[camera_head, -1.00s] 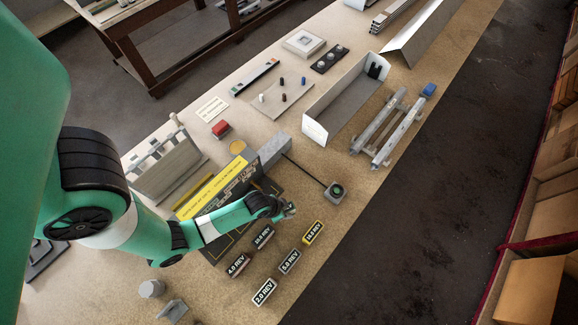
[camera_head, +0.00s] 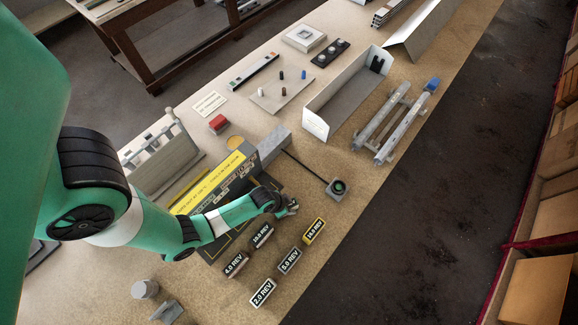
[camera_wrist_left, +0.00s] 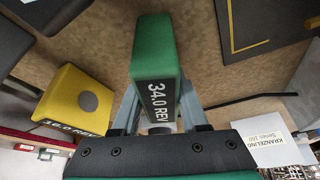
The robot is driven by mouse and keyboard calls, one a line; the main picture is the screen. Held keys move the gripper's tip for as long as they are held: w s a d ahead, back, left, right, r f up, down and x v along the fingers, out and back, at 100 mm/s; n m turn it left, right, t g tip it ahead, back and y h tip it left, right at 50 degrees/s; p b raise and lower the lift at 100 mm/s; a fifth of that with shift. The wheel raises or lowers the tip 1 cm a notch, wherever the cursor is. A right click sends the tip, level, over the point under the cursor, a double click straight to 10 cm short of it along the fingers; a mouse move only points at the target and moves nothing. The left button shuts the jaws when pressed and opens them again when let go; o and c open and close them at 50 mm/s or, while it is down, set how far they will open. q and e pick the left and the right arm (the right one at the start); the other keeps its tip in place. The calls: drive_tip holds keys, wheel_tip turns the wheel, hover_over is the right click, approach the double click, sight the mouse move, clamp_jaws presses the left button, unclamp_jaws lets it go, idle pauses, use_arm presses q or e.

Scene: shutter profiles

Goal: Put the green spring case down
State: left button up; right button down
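The green spring case (camera_wrist_left: 158,50), marked 34.0 REV, sits between the fingers of my left gripper (camera_wrist_left: 160,95) in the left wrist view. The fingers are against its two sides. In the head view my left gripper (camera_head: 291,208) is beside the right edge of the dark mat (camera_head: 213,251), above the labelled cases. The green case cannot be made out there, and I cannot tell whether it touches the table. My right gripper is not in view.
The yellow 16.0 REV case (camera_head: 314,231) stands close to the gripper, also in the wrist view (camera_wrist_left: 78,100). Near it are the cases 10.0 REV (camera_head: 262,236), 4.0 REV (camera_head: 235,264), 5.0 REV (camera_head: 289,261) and 2.0 REV (camera_head: 262,293).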

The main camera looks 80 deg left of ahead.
use_arm(q)
drive_tip(key=o, duration=0.4)
drive_tip(key=p+v, duration=0.8)
drive_tip(key=v, duration=0.3)
drive_tip(key=shift+w+a+r, duration=0.1)
drive_tip(key=shift+w+r, duration=0.05)
drive_tip(key=shift+r, duration=0.05)
drive_tip(key=shift+s+r+p, duration=0.35)
drive_tip(key=shift+r+p, duration=0.15)
drive_tip(key=shift+p, duration=0.2)
